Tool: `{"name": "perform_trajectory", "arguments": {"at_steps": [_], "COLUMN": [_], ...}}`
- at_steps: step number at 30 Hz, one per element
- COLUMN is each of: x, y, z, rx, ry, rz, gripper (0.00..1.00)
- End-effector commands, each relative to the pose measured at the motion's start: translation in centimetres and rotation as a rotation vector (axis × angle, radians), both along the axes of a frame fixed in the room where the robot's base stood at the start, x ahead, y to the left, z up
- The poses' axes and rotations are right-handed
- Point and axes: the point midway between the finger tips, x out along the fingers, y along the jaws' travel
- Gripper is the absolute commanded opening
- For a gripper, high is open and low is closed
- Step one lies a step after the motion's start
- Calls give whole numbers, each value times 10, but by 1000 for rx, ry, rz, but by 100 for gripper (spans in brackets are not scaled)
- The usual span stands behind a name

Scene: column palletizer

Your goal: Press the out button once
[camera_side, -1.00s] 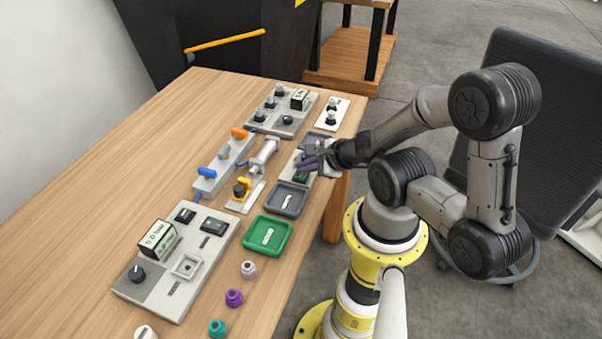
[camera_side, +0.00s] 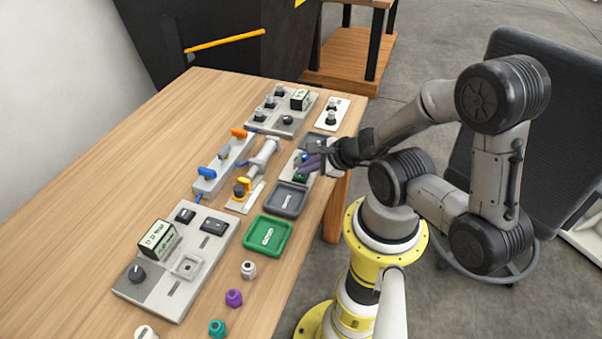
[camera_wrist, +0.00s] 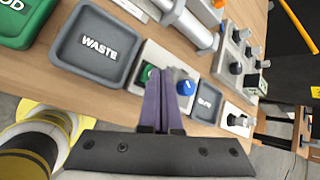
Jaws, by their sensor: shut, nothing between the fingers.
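A pale button plate (camera_wrist: 150,50) carries a green button (camera_wrist: 149,73) and a blue button (camera_wrist: 186,88) in the wrist view. In the side view the green button (camera_side: 300,178) shows just below my gripper. I cannot read any label that tells which one is the out button. My gripper (camera_wrist: 167,75) is shut and empty, its purple fingers over the plate between the two buttons. In the side view my gripper (camera_side: 303,166) reaches in from the right and hides part of the plate. I cannot tell whether the fingertips touch a button.
A grey WASTE tray (camera_wrist: 97,44) and a smaller grey tray (camera_wrist: 206,102) flank the plate. A green tray (camera_side: 268,236) lies nearer. A cylinder (camera_side: 264,153) and a valve bar (camera_side: 222,165) stand behind. A panel with a display (camera_side: 158,238) is at the left; several coloured knobs lie in front.

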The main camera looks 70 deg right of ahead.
Motion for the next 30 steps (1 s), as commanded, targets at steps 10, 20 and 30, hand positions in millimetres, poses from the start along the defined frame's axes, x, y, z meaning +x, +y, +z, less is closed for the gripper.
{"name": "perform_trajectory", "arguments": {"at_steps": [10, 20, 30], "x": [1, 1, 1], "y": [-1, -1, -1], "z": [4, 27, 52], "rx": [-3, -6, -4], "ry": [-4, -5, -5], "rz": [1, 1, 0], "gripper": [0, 0, 0]}}
